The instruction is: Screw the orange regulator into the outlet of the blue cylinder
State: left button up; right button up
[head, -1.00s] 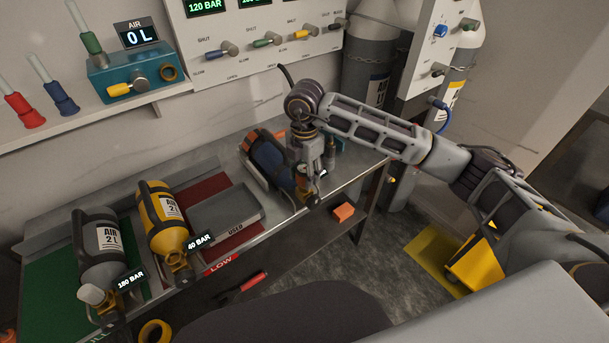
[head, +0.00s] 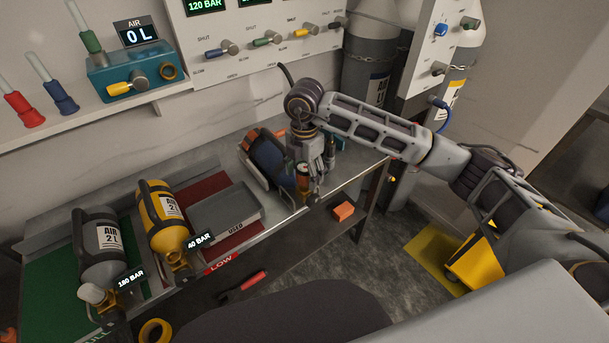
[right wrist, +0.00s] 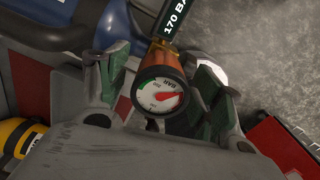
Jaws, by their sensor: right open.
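The blue cylinder (head: 268,155) lies in a holder at the right end of the bench, its outlet end toward the front edge. The orange regulator (right wrist: 161,70) is at that end, gauge facing the wrist camera and needle in the red. It also shows in the head view (head: 302,184), partly covered. A 170 BAR tag (right wrist: 174,20) hides part of the joint, so I cannot tell how deep the thread is. My right gripper (head: 309,199) is open, its green-padded fingers on either side of the regulator with gaps (right wrist: 160,85). My left gripper is out of view.
A grey cylinder (head: 100,262) and a yellow cylinder (head: 163,232) lie to the left, with a grey USED tray (head: 246,203) beside them. An orange block (head: 343,211) and red-handled tool (head: 241,287) lie lower down. Wall panel and gas cylinders stand behind.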

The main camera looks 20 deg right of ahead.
jog(key=shift+n+b, duration=0.75)
jog(key=shift+n, duration=0.75)
jog(key=shift+n+b, duration=0.95)
jog(key=shift+n, duration=1.25)
jog(key=shift+n+b, duration=0.85)
jog(key=shift+n, duration=1.15)
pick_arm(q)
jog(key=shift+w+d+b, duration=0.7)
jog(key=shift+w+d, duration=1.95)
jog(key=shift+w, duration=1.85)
pick_arm(e)
jog(key=shift+n, duration=1.6)
jog(key=shift+n+b, duration=0.7)
jog(key=shift+n, duration=1)
jog(key=shift+n+b, duration=0.65)
jog(key=shift+n, duration=0.95)
jog(key=shift+n+b, duration=0.65)
jog(key=shift+n, duration=1.05)
jog(key=shift+n+b, duration=0.45)
jog(key=shift+n, duration=1.05)
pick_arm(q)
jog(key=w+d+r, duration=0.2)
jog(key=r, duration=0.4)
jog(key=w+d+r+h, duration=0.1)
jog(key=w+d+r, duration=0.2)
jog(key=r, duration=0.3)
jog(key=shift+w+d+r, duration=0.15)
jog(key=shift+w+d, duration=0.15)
